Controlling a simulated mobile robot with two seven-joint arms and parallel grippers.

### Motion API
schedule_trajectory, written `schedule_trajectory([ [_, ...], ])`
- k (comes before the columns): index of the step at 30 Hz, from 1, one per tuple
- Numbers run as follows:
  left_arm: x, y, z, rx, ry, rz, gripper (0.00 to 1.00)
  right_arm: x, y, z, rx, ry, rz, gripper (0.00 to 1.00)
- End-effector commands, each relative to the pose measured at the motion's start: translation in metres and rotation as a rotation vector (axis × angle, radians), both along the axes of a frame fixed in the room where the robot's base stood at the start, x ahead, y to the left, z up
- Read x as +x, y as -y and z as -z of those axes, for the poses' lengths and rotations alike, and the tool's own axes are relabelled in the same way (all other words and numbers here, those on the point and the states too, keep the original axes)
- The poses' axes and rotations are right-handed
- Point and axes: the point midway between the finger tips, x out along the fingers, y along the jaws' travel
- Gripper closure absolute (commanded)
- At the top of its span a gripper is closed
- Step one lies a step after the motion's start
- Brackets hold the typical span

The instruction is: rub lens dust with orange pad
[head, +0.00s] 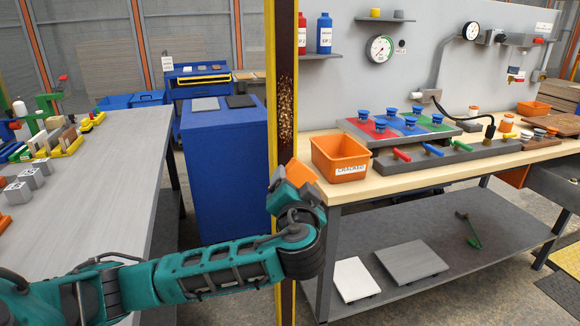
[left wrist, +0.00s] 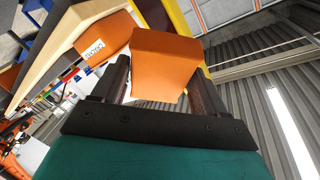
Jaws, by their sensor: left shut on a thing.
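My left gripper (head: 296,184) is shut on an orange pad (head: 301,172), beside the yellow-edged post. In the left wrist view the orange pad (left wrist: 164,58) stands out beyond the two dark fingers. A brown speckled patch (head: 286,108) marks the dark face of the post, above the pad and apart from it. I cannot tell whether this patch is the dust. A round gauge (head: 381,48) with a glass face is on the grey back panel, and a second gauge (head: 471,31) is further right. No dust shows clearly on either. My right gripper is out of view.
The post (head: 270,60) stands close to my left gripper. An orange bin (head: 340,158) sits on the wooden bench's left end, near the gripper. A blue cabinet (head: 222,170) stands behind the post. A grey table (head: 110,165) with several small objects is at left.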

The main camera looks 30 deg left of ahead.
Motion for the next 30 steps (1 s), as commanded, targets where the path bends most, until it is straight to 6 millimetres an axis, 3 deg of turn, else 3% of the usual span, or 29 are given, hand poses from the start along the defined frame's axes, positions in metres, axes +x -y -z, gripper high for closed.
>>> schedule_trajectory([
  [4, 0.005, -0.008, -0.045, 0.161, 0.154, -0.035, 0.52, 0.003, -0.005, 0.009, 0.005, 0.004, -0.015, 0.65],
  [9, 0.004, -0.011, -0.069, 0.224, 0.205, -0.055, 0.52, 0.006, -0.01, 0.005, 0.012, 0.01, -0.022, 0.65],
  [30, 0.04, -0.054, -0.071, 0.227, 0.205, -0.058, 0.52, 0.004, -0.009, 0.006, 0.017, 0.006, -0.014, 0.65],
])
